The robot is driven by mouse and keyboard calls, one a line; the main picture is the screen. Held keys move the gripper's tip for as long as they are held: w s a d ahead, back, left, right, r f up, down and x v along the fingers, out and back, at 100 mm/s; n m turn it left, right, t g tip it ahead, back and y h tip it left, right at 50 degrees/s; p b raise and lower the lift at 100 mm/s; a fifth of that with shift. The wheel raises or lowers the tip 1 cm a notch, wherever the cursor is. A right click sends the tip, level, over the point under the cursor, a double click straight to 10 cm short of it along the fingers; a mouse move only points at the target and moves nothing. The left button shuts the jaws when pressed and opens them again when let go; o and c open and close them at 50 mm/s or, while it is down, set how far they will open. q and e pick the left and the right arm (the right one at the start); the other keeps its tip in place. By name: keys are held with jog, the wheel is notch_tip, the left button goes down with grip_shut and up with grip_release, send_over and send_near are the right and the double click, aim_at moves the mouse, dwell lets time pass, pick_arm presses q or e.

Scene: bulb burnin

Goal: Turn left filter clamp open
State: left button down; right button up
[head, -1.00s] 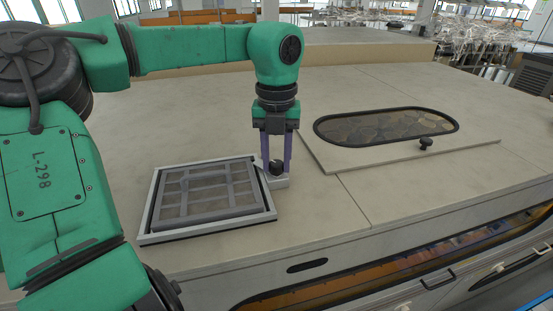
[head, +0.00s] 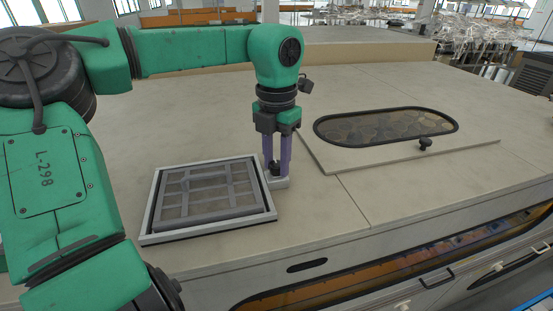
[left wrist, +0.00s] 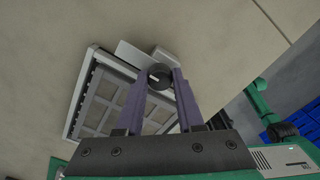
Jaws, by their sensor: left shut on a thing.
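The left filter clamp is a small black knob (head: 275,168) on a pale block (head: 279,183) at the right edge of the framed filter (head: 160,213). My left gripper (head: 276,172) points straight down, with its two purple fingers shut on the knob. In the left wrist view the round knob (left wrist: 160,74) sits between the fingertips (left wrist: 161,78), and a light mark shows on it. The filter's grid (left wrist: 107,108) lies behind the fingers. The fingers partly hide the knob in the head view. My right gripper is not in view.
An oval dark-rimmed window (head: 385,127) is set in a raised panel on the right, with a black knob (head: 425,144) at its near edge. The pale top (head: 320,215) between filter and panel is clear. Handles and a slot are on the front side.

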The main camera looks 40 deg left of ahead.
aim_at(277, 164)
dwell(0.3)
pick_arm(q)
jog(key=c, duration=0.5)
grip_release()
jog(key=shift+r, duration=0.15)
notch_tip(277, 164, up, 14)
jog(key=shift+r+b, duration=0.15)
jog(key=shift+b, duration=0.2)
